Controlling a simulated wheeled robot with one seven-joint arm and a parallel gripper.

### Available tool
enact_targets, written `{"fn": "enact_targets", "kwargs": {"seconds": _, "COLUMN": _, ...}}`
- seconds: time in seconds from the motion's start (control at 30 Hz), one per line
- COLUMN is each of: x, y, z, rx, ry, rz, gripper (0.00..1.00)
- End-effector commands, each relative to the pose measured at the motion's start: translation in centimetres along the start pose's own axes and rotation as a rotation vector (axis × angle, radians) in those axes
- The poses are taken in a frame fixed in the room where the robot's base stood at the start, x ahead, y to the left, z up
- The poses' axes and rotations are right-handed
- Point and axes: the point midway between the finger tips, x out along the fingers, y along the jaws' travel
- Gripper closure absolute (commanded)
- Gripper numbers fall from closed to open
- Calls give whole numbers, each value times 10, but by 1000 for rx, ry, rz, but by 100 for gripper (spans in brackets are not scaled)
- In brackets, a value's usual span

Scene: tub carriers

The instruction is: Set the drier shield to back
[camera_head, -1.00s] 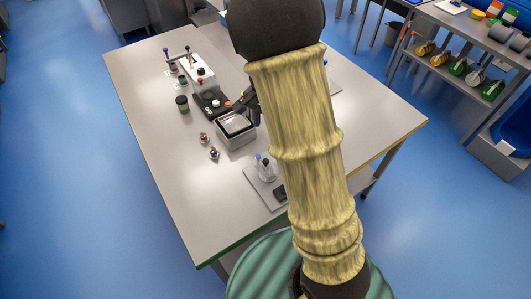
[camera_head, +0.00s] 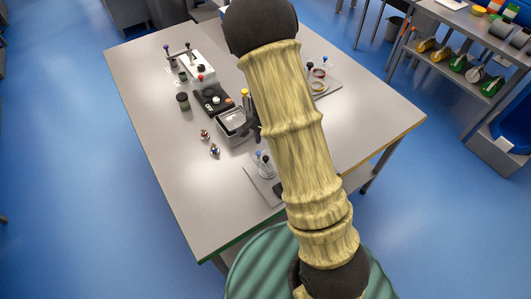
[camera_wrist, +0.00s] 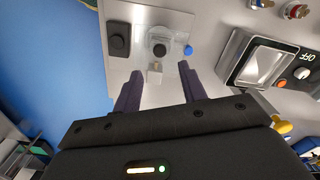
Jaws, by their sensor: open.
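I cannot tell for certain which part is the drier shield. A black unit (camera_head: 212,99) marked OFF stands mid-table, joined to or beside a grey metal box (camera_head: 232,121) with a pale inset. In the wrist view the box (camera_wrist: 237,58) is at the upper right, with the OFF panel (camera_wrist: 300,72) and its orange knob beside it. My gripper (camera_head: 252,128) is just right of the box in the head view, partly hidden by my arm. In the wrist view my gripper (camera_wrist: 158,84) is open and empty, its fingers apart over the table side.
A grey tray (camera_head: 258,185) with clear vessels lies nearer the front; the wrist view shows a dark-capped clear vessel (camera_wrist: 158,46) and a black block (camera_wrist: 118,40). Two small metal fittings (camera_head: 214,150) and a dark jar (camera_head: 183,101) stand left. The table's front left is clear.

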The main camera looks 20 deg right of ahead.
Motion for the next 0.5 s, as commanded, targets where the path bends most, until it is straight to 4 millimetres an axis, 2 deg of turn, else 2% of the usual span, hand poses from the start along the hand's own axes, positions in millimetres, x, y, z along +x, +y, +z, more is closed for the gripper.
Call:
{"fn": "enact_targets", "kwargs": {"seconds": 0.3, "x": 48, "y": 1, "z": 0, "rx": 1, "ry": -3, "rz": 3, "gripper": 58}}
{"fn": "enact_targets", "kwargs": {"seconds": 0.5, "x": 71, "y": 0, "z": 0, "rx": 0, "ry": -2, "rz": 2, "gripper": 58}}
